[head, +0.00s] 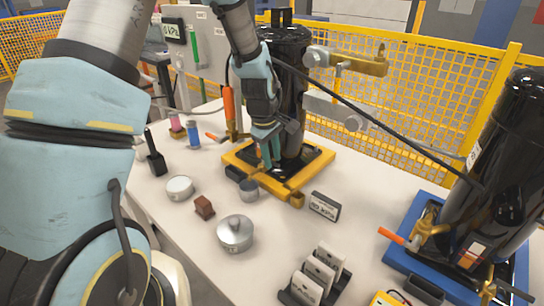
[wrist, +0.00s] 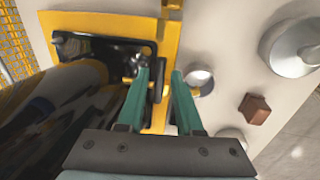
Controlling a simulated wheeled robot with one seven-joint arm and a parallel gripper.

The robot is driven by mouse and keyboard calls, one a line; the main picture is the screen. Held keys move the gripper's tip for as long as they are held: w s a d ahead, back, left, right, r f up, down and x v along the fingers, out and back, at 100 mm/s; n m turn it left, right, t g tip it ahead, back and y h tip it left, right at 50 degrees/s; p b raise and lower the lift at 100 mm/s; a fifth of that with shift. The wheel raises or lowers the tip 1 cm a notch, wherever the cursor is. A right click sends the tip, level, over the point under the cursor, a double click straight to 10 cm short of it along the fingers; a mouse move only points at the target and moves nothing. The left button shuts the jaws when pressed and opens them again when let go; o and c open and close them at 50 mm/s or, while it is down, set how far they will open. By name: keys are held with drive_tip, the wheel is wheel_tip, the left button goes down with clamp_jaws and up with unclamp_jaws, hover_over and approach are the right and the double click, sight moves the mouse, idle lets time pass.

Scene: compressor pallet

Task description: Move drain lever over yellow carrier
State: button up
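The yellow carrier (head: 290,185) is a square frame on the white table, with a black compressor (head: 290,95) standing in it. A short orange-tipped lever (head: 213,136) sticks out left of this compressor; it looks like the drain lever. My gripper (head: 271,157) points down over the carrier's front-left part, close to the compressor. In the wrist view, my gripper's teal fingers (wrist: 160,75) are apart, over the yellow carrier's edge (wrist: 168,40). A dark part shows between them, and I cannot tell whether they touch it. The orange lever does not show in the wrist view.
A second black compressor (head: 500,150) stands in a blue carrier (head: 415,210) at right, with its own orange lever (head: 391,236). A black hose crosses above the table.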

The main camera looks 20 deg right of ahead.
clamp_jaws()
drive_tip(key=shift+a, duration=0.15)
idle(0.4)
drive_tip(key=shift+a+m+g+p, duration=0.25)
drive_tip(key=shift+a+m, duration=0.15)
drive_tip(key=shift+m, duration=0.9)
drive_tip(key=shift+a+m+g+p, duration=0.2)
drive_tip(key=shift+a+m, duration=0.25)
drive_tip(key=shift+m, duration=0.85)
drive_tip(key=shift+a+m+g+p, duration=0.25)
drive_tip(key=shift+a+m, duration=0.15)
drive_tip(key=shift+m, duration=0.9)
drive_tip(key=shift+o, duration=1.2)
unclamp_jaws()
drive_tip(key=shift+r, duration=0.1)
wheel_tip(320, 180, up, 10)
drive_tip(key=a+b, duration=0.1)
drive_tip(key=a, duration=0.1)
drive_tip(key=shift+w+r+b, duration=0.2)
drive_tip(key=shift+r+b, duration=0.05)
drive_tip(key=shift+b, duration=0.15)
